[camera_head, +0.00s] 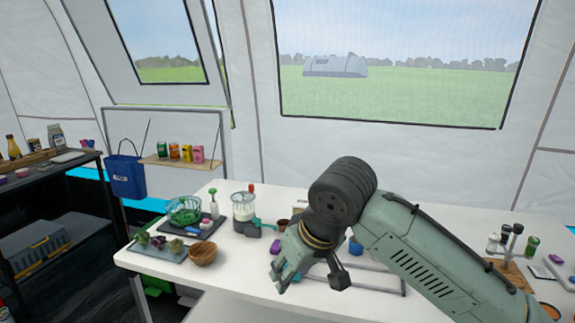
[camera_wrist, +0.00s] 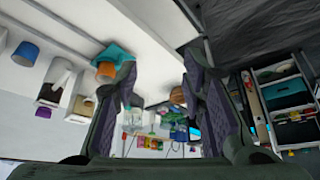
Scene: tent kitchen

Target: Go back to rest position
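My gripper (camera_head: 308,262) is at the end of my arm, over the front middle of the white table (camera_head: 190,272) in the head view. In the wrist view my gripper (camera_wrist: 165,100) shows two purple-padded fingers spread well apart, with nothing between them close up. The wrist picture looks past the fingers at the table and the things on it. In the head view my arm comes in from the lower right and hides part of the table's middle and right.
On the table's left are a green bowl (camera_head: 183,208), a wooden bowl (camera_head: 203,253), a cutting board (camera_head: 155,249) with vegetables, and a blender (camera_head: 244,208). Bottles and a green can (camera_head: 532,246) stand at the right. A shelf (camera_head: 180,163) with cans hangs behind, beside a blue bag (camera_head: 126,175).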

